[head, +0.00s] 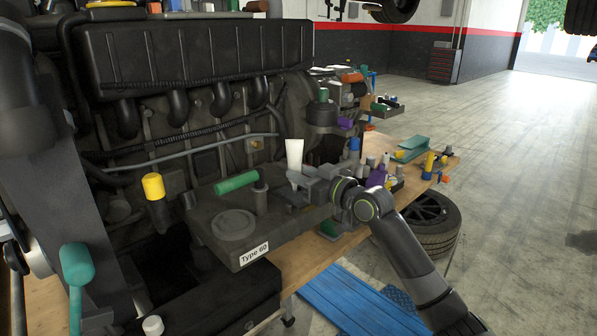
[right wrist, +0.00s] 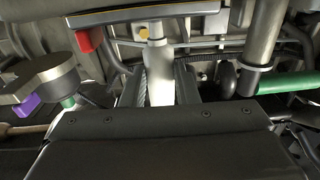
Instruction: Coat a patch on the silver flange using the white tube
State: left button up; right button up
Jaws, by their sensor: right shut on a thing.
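The white tube (head: 294,153) stands roughly upright in the jaws of my right gripper (head: 298,184), above the dark block labelled "Type 60". The gripper is shut on it. In the right wrist view the tube (right wrist: 160,78) shows between the two fingers (right wrist: 160,88). I cannot tell for sure which part is the silver flange. A grey round disc (head: 236,224) lies flat on the block, left of and below the gripper, apart from the tube. A grey disc-shaped part (right wrist: 42,78) shows at left in the right wrist view. I do not see my left gripper.
A green cylinder (head: 237,182) and a short grey cylinder (head: 260,198) are on the block beside the gripper. A yellow-capped part (head: 154,187) is at left. The large dark engine (head: 190,55) rises behind. Bottles and small tools crowd the wooden bench (head: 330,252) at right.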

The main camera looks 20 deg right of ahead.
jog(key=shift+p+v, duration=0.7)
jog(key=shift+v, duration=2.2)
jog(key=shift+w+d, duration=0.15)
jog(key=shift+w, duration=0.05)
jog(key=shift+d+b+x, duration=0.2)
jog(key=shift+b+x, duration=2.15)
jog(key=shift+x, duration=3)
jog(key=shift+w, duration=0.1)
jog(key=shift+d, duration=0.1)
jog(key=shift+p+v, duration=0.8)
jog(key=shift+v, duration=1.65)
jog(key=p+v, duration=0.3)
jog(key=v, duration=0.3)
jog(key=shift+a, duration=0.3)
jog(key=shift+w+a, duration=0.1)
